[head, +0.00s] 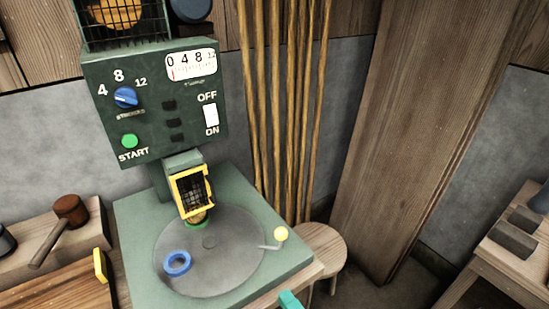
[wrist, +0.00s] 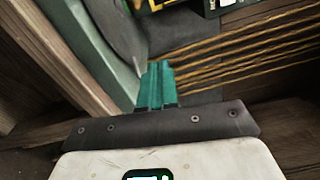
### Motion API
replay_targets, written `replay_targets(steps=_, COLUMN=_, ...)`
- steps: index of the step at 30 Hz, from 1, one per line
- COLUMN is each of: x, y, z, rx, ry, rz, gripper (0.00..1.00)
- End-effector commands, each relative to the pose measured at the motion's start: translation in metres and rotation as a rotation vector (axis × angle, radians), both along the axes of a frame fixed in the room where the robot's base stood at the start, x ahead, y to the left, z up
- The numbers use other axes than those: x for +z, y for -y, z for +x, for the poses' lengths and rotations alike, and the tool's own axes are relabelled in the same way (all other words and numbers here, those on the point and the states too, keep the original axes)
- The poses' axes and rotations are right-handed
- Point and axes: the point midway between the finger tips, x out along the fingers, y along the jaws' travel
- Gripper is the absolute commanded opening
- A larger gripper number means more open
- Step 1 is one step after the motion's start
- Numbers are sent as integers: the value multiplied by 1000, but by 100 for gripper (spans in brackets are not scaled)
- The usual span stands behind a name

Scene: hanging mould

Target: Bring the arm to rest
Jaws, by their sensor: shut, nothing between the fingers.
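My gripper (wrist: 157,82) shows in the wrist view as two teal fingers pressed together, with nothing between them. In the head view only its teal tip (head: 289,299) shows at the bottom edge, just off the front right of the green machine's base (head: 290,262). The rest of my arm is out of the head view. In the wrist view the fingers point toward the machine's edge (wrist: 98,50) and the upright wooden poles (wrist: 240,50).
A mallet (head: 68,212) lies left; a bench (head: 510,265) stands right.

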Motion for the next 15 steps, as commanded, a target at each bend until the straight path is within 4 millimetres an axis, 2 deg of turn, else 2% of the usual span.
replay_targets(steps=5, x=-33, y=29, z=-27, rx=137, ry=-19, rz=-484, gripper=0)
replay_targets(steps=8, x=-55, y=57, z=-48, rx=225, ry=-65, rz=-746, gripper=0)
replay_targets(steps=11, x=-76, y=93, z=-74, rx=322, ry=-144, rz=-987, gripper=0)
replay_targets(steps=15, x=-95, y=152, z=-123, rx=476, ry=-303, rz=-1275, gripper=0)
